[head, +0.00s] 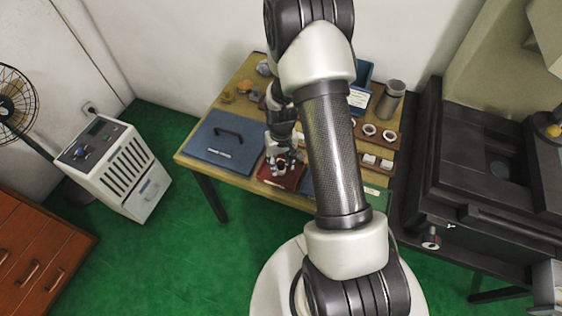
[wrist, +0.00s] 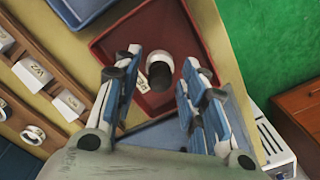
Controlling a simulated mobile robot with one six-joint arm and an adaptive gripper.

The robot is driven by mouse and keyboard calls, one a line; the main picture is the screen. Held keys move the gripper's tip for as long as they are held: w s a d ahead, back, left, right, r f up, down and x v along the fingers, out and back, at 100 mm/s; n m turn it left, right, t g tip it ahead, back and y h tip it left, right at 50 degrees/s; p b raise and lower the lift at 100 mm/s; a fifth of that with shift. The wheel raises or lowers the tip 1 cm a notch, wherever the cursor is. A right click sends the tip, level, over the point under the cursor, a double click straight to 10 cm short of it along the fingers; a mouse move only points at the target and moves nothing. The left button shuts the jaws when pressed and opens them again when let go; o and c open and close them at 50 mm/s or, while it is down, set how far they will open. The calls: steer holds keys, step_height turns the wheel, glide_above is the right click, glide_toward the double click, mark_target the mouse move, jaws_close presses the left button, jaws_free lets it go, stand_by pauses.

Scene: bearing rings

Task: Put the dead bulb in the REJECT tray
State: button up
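A small bulb-like piece (wrist: 160,70), pale and rounded at one end and dark at the other, lies in a red tray (wrist: 165,22) in the wrist view. My gripper (wrist: 160,82) is over this tray with its fingers spread, one on each side of the piece and seemingly apart from it. In the head view my gripper (head: 284,162) hangs low over the red tray (head: 281,178) at the table's front edge; the piece is hard to make out there. I cannot read a REJECT label; a small pale tag shows beside the piece.
A blue panel with a black handle (head: 222,142) lies left of the red tray. A blue tray (wrist: 82,8) adjoins it on the other side. Wooden racks with white boxes (wrist: 32,74) and rings (wrist: 33,135) stand beyond. A grey cylinder (head: 388,100) stands at the back right.

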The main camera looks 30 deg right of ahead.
step_height(320, 180, up, 12)
steer(key=p, duration=0.5)
step_height(320, 180, up, 10)
steer(key=r+t, duration=0.1)
glide_above(281, 162)
steer(key=a, duration=0.3)
steer(key=s+a+r+t, duration=0.1)
steer(key=s+a+r, duration=0.25)
steer(key=r, duration=0.35)
steer(key=s+a+r+t, duration=0.1)
steer(key=s+a+r, duration=0.2)
steer(key=s+r, duration=0.2)
steer(key=s+a+r+n+t, duration=0.1)
steer(key=s+a+r, duration=0.2)
steer(key=s, duration=0.8)
step_height(281, 162, up, 2)
steer(key=shift+r+t, duration=0.1)
steer(key=shift+t, duration=0.2)
